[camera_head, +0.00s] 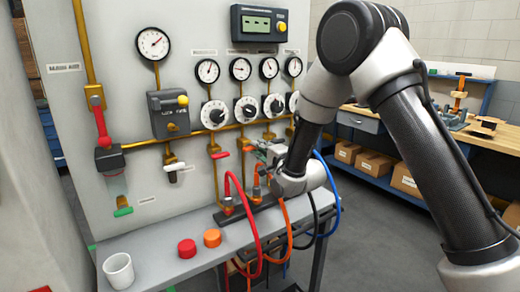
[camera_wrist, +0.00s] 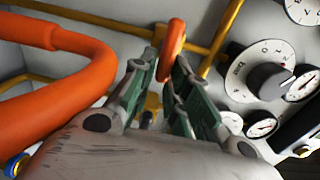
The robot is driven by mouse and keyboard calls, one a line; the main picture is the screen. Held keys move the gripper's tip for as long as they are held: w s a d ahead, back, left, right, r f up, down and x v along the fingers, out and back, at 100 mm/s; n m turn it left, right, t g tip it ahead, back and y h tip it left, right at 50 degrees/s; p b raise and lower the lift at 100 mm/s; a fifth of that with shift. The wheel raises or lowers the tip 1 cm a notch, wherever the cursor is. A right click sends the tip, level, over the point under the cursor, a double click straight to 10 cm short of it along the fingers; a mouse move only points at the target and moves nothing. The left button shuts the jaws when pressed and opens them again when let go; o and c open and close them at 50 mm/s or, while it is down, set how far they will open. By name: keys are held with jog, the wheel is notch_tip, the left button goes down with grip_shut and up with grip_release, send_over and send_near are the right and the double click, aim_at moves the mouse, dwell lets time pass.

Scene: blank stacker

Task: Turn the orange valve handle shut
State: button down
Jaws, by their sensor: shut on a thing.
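The orange valve handle (camera_wrist: 174,38) shows between the tips of my gripper (camera_wrist: 166,72) in the wrist view. The green-padded fingers are closed on its near end and its far end stands out beyond them. In the head view a small part of the orange handle (camera_head: 248,149) shows just left of my gripper (camera_head: 258,150), on a brass pipe of the grey panel. The fingers and wrist hide the rest of the handle and most of its valve body.
An orange hose (camera_wrist: 70,55) passes close on the left in the wrist view. A black-and-white dial (camera_head: 246,110) is above the handle. A red handle (camera_head: 220,155) sits to the left. A red hose (camera_head: 238,195) loops below, over the bench; a white cup (camera_head: 118,271) stands front left.

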jog(key=c, duration=1.5)
grip_release()
jog(key=v, duration=1.2)
